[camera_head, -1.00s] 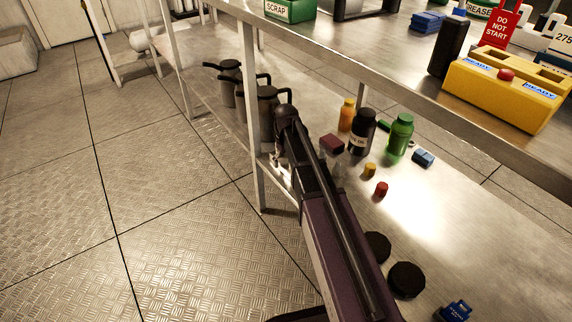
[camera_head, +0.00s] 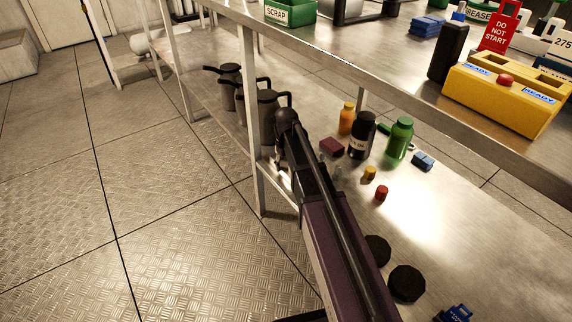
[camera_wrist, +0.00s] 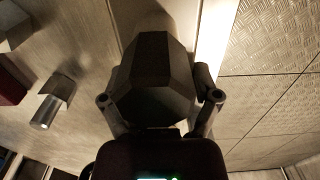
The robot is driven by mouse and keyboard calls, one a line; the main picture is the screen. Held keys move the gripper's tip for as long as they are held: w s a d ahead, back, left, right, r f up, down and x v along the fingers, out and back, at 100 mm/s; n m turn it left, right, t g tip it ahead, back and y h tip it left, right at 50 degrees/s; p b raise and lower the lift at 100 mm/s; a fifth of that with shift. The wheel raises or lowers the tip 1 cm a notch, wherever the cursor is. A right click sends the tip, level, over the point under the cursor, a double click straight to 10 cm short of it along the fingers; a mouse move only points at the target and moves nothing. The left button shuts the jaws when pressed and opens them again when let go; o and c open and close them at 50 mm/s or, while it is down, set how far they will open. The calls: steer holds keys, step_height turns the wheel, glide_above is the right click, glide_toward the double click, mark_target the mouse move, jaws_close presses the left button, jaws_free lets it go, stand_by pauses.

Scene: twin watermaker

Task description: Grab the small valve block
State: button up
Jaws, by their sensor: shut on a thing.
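In the wrist view my gripper (camera_wrist: 158,90) has a finger on each side of a dark, many-sided block, which I take to be the small valve block (camera_wrist: 152,72). The gripper is shut on it, and the block fills the middle of the view. Its far side and the finger contact are partly hidden. In the head view my dark arm reaches down to the lower shelf (camera_head: 440,235); it hides most of the gripper, and I cannot make out the held block there.
Near the arm on the lower shelf stand a dark red block (camera_head: 331,147), a black bottle (camera_head: 362,135), a green bottle (camera_head: 399,138) and small caps. Dark jugs (camera_head: 268,118) stand left, beyond a table leg (camera_head: 257,165). The upper worktop (camera_head: 400,60) overhangs the shelf.

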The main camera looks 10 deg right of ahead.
mark_target(286, 164)
steer(key=shift+r+p, duration=1.65)
steer(key=shift+r, duration=0.1)
steer(key=s+a+r+p, duration=0.1)
steer(key=s+a, duration=0.1)
steer(key=s, duration=1.3)
steer(key=shift+s+a+r, duration=0.2)
steer(key=shift+s, duration=0.2)
steer(key=shift+r+p, duration=0.15)
steer(key=shift+p, duration=0.15)
